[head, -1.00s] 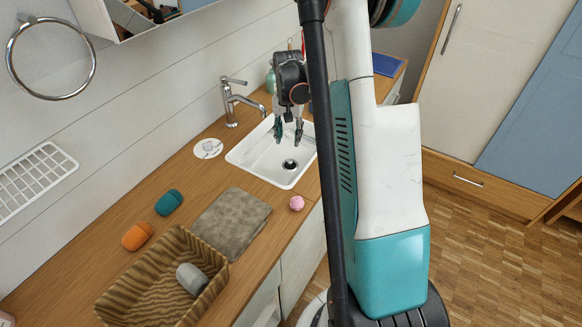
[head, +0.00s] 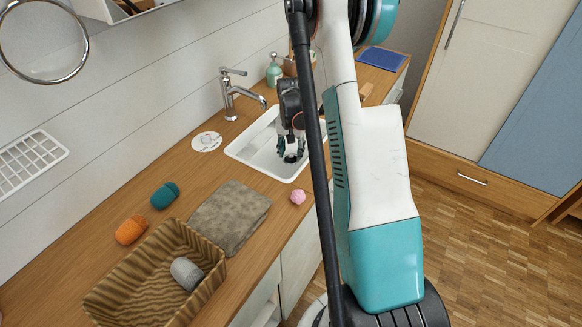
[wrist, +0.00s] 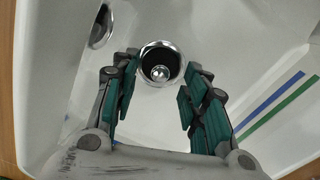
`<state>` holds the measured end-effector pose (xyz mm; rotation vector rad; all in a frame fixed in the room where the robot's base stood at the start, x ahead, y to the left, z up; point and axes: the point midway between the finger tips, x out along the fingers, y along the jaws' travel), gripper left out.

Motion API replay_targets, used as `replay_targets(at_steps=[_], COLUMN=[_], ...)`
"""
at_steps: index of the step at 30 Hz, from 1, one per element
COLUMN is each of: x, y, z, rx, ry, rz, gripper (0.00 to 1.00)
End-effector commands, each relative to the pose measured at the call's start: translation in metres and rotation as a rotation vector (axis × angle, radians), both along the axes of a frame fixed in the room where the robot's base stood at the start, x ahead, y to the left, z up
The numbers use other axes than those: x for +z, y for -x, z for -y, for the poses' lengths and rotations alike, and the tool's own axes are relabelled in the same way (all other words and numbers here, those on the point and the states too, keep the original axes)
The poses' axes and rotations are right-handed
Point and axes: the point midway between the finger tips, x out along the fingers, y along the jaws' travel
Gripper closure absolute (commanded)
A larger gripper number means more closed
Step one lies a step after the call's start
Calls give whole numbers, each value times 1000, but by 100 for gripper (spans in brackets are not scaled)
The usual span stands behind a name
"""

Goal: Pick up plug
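The plug (wrist: 160,73) appears as a small round metallic knob in the middle of the dark, chrome-ringed drain at the bottom of the white sink (head: 250,152). My gripper (wrist: 157,100) is open, with its teal-padded fingers to the left and right and nothing between them. In the wrist view the drain lies just beyond the fingertips. I cannot tell the exact height of the fingertips above the plug.
A chrome faucet (head: 233,92) stands behind the sink. Blue and green strips (wrist: 270,105) show on the sink's right in the wrist view. On the wooden counter are a grey towel (head: 230,215), a pink ball (head: 298,197) and a woven basket (head: 135,275). The sink walls surround my gripper.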

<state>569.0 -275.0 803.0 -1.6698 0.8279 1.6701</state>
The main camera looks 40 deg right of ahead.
Motion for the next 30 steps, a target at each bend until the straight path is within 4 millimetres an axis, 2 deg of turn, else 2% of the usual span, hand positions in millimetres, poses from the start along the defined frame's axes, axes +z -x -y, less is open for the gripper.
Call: replay_targets(at_steps=[1, 5, 13, 18, 30], x=[-13, -29, -31, -30, -29], y=[0, 0, 1, 0, 0], z=[0, 0, 0, 0, 0], rx=[0, 0, 0, 0, 0], ry=[0, 0, 0, 0, 0], rz=[0, 0, 0, 0, 0], gripper=[60, 60, 60, 98, 100])
